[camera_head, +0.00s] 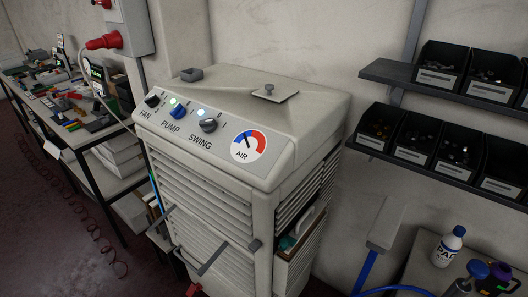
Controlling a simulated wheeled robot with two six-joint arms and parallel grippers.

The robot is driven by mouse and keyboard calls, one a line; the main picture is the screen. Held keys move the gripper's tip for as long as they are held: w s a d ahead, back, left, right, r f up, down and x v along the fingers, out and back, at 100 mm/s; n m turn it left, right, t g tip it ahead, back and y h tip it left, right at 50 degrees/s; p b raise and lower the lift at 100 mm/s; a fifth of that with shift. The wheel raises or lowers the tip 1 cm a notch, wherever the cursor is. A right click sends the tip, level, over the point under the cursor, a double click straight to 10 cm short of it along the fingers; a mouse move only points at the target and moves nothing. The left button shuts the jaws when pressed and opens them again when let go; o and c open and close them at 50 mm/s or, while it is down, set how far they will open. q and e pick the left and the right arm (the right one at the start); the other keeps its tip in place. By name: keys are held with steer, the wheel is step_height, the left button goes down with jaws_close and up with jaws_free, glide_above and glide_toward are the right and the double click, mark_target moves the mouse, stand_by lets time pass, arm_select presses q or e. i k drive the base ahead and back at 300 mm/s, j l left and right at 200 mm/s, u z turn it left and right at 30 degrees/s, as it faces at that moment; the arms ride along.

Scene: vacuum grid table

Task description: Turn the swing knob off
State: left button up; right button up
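The swing knob (208,125) is a dark grey knob on the sloped top panel of a beige air cooler (205,200), above the printed word SWING. A small light (202,112) beside it glows whitish. The knob's exact pointing direction is too small to tell. To its left are the blue pump knob (178,112), with a greenish lit light (172,101), and the black fan knob (152,100). To its right is a round red and blue AIR dial (248,146).
A grey lidded hatch (275,93) and a small dark block (191,75) sit on the cooler's top. Shelves with black bins (430,140) hang at right. A cluttered workbench (75,105) stands left. Space above the panel is clear.

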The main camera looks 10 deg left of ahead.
mark_target(208, 125)
steer(key=u, duration=1)
